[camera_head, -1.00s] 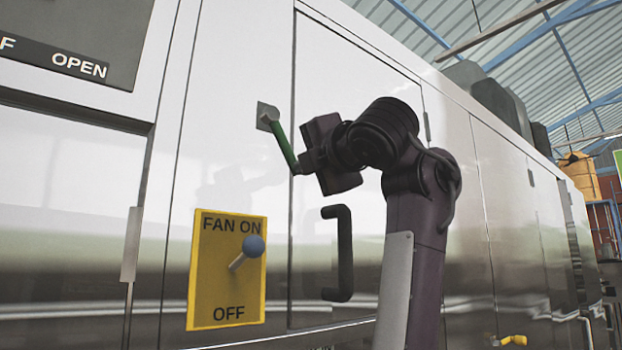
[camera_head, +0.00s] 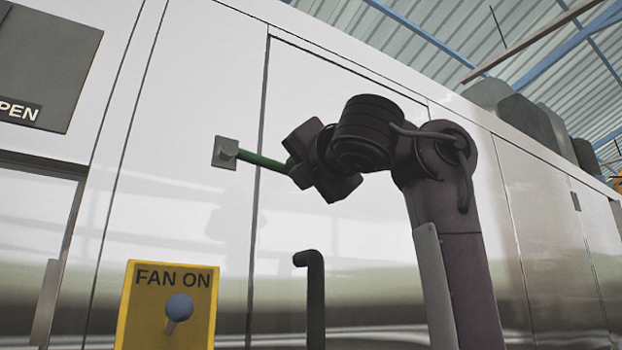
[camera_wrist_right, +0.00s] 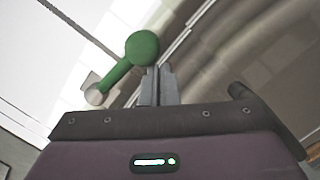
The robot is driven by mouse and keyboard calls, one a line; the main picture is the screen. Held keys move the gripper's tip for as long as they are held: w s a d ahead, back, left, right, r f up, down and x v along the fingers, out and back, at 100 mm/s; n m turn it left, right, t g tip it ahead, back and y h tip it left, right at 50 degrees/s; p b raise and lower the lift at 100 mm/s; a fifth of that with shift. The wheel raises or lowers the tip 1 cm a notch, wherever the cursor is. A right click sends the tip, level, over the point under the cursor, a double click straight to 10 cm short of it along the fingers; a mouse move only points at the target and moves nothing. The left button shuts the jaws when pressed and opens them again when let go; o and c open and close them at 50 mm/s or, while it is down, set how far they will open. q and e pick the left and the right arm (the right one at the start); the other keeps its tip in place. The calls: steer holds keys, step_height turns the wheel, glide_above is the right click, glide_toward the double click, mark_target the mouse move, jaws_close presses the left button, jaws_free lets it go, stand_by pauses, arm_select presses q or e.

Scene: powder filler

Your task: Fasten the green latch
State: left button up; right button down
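The green latch (camera_head: 262,160) is a green bar on a grey mount (camera_head: 225,152), left of the door seam. It lies almost level across the seam, dipping slightly to the right. My right gripper (camera_head: 296,170) is at its free end in the head view and partly hides it. In the right wrist view the latch's round green knob (camera_wrist_right: 142,47) is just beyond and left of the fingertips of my right gripper (camera_wrist_right: 158,72). The fingers look shut together, against or very close beside the knob, not clearly around it. My left gripper is not in view.
The door panel (camera_head: 350,235) has a black handle (camera_head: 315,300) below my right gripper. A yellow fan switch plate (camera_head: 135,315) with a blue-knobbed lever (camera_head: 179,307) is at the lower left. The space before the upper panel is free.

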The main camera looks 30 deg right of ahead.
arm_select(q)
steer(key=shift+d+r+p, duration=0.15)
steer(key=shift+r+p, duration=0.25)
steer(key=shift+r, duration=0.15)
arm_select(e)
steer(key=shift+d+r, duration=0.2)
steer(key=shift+r, duration=0.6)
steer(key=shift+s+r, duration=0.15)
